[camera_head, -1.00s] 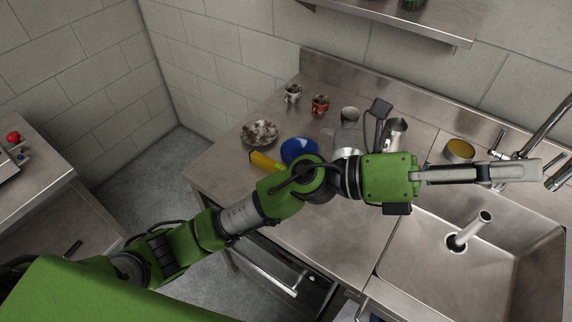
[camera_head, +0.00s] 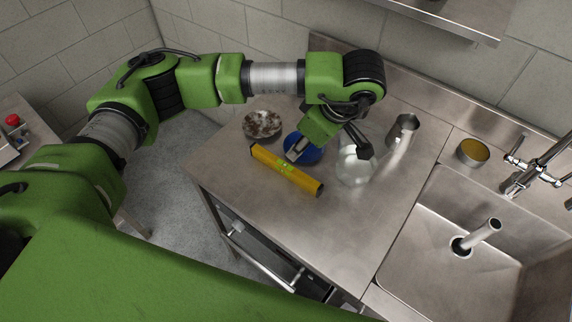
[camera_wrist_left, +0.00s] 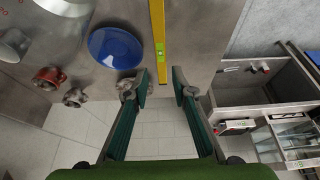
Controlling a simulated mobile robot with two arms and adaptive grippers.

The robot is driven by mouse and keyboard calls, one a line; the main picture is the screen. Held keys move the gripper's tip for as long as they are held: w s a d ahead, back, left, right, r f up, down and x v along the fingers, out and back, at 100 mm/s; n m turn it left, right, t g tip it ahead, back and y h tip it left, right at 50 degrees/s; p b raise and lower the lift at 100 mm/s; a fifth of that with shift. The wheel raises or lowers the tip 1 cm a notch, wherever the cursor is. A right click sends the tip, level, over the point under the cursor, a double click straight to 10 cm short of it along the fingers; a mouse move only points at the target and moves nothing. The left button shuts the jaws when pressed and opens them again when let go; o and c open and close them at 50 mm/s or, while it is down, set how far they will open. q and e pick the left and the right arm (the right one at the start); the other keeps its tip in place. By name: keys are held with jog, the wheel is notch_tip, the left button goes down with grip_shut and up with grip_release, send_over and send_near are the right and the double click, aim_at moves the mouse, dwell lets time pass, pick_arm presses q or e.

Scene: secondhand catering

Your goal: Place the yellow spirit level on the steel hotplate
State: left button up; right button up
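The yellow spirit level (camera_head: 287,170) lies on the steel counter (camera_head: 270,210), in front of a blue plate (camera_head: 303,147). It also shows in the left wrist view (camera_wrist_left: 159,45), running up from just beyond the fingertips. I cannot pick out a steel hotplate for certain. My right gripper is not in view.
A glass jar (camera_head: 356,165), a metal jug (camera_head: 403,131) and a yellow-topped tin (camera_head: 472,152) stand to the right. The sink (camera_head: 450,270) is at the right. The front counter is clear.

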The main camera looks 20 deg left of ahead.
aim_at(286, 165)
pick_arm(q)
jog(key=p+x, duration=0.2)
jog(key=x, duration=0.5)
jog(key=shift+s+f, duration=0.1)
jog(key=shift+f, duration=0.1)
jog(key=shift+a+f+p, duration=0.1)
jog(key=shift+f+p, duration=0.1)
jog(key=shift+p, duration=0.25)
jog(key=p+x, duration=0.2)
jog(key=x, duration=0.2)
jog(key=shift+f, duration=0.3)
grip_shut()
